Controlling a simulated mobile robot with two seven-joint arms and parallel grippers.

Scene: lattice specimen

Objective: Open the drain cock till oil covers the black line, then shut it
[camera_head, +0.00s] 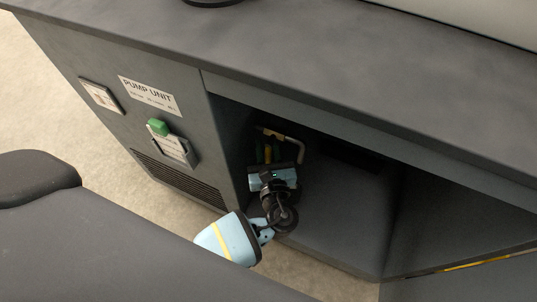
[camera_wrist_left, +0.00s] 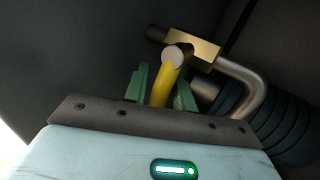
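The drain cock has a brass body (camera_wrist_left: 192,48) and a yellow lever (camera_wrist_left: 163,84) with a pale round end; a bent metal pipe (camera_wrist_left: 262,88) runs from it. In the head view the brass body (camera_head: 269,132) and pipe (camera_head: 299,150) sit inside the open cabinet bay. My left gripper (camera_head: 268,155) reaches into the bay. Its green fingers stand on either side of the lever, with a gap showing at the left finger, so it looks open around the lever. No oil and no black line can be made out. My right gripper is not in view.
The grey bench top (camera_head: 330,75) overhangs the bay. Left of the bay is a panel with a "PUMP UNIT" label (camera_head: 151,95), a green-topped switch box (camera_head: 173,146) and a vent grille (camera_head: 180,182). A black ribbed part (camera_wrist_left: 290,125) is beside the pipe. The bay's right side looks empty.

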